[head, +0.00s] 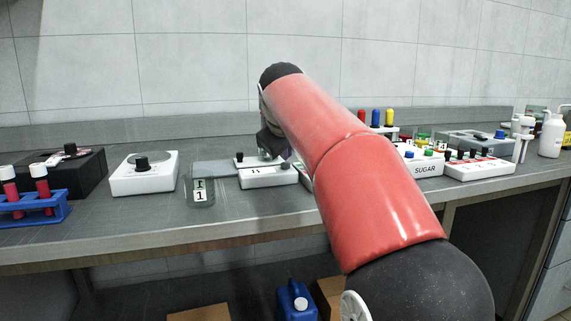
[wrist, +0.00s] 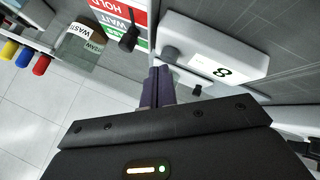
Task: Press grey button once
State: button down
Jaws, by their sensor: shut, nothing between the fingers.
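My gripper (wrist: 157,88) is shut and empty, its dark fingers together. In the wrist view its fingertips are beside a white box (wrist: 222,48) with a label reading 8. A dark grey, button-like knob (wrist: 171,53) sits near that box's left end, just beyond the fingertips; I cannot tell whether they touch it. A small black knob (wrist: 197,90) stands to the right of the fingers. In the head view my gripper (head: 284,154) is over a low white box (head: 268,178) with dark knobs, and my arm hides part of the bench behind it.
A glass beaker labelled 1 (head: 200,193) stands left of the box. A SUGAR box (head: 420,162) and more white devices stand right. Wrist view shows a HOLD/WAIT sign (wrist: 120,18).

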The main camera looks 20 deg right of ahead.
jog(key=shift+f, duration=0.45)
dwell(0.5)
jog(key=shift+r+p, duration=0.7)
jog(key=shift+r, duration=0.15)
jog(key=shift+r, duration=0.1)
notch_tip(320, 180, up, 3)
jog(key=p, duration=0.3)
jog(key=shift+r+p, duration=0.45)
jog(key=shift+r, duration=0.45)
